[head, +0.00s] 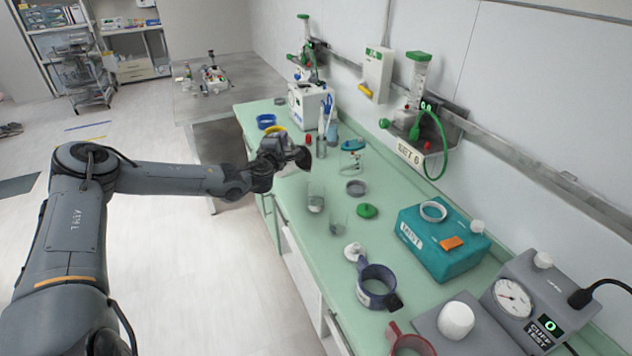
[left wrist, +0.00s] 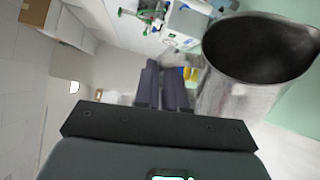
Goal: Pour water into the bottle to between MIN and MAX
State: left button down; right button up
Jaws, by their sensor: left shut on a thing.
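My left gripper (head: 284,157) is over the left edge of the green counter. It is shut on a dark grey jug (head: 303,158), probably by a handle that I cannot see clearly. In the left wrist view the fingers (left wrist: 163,90) are close together and the jug's wide mouth (left wrist: 262,48) shows beside them, its spout to the right. I cannot see water in it. A clear container (head: 316,198), which may be the bottle, stands on the counter to the right of and nearer than the jug. Another clear vessel (head: 339,226) is beside it. MIN and MAX marks cannot be read. My right gripper is not in view.
A green lid (head: 367,210) and a grey ring (head: 356,187) lie near the clear vessels. A teal box (head: 440,243), a dark blue ring-shaped holder (head: 377,287) and a gauge device (head: 520,300) occupy the near counter. Wall units (head: 415,105) hang behind.

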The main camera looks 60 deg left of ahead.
pick_arm(q)
jog(key=p, duration=0.1)
jog(key=a+n+p, duration=0.1)
jog(key=shift+s+f+p, duration=0.15)
jog(key=shift+p, duration=0.15)
jog(key=shift+s+a+f+h+p, duration=0.1)
jog(key=shift+f+h+p, duration=0.2)
jog(key=shift+p, duration=0.1)
jog(key=shift+f+n, duration=0.2)
jog(key=shift+n, duration=0.1)
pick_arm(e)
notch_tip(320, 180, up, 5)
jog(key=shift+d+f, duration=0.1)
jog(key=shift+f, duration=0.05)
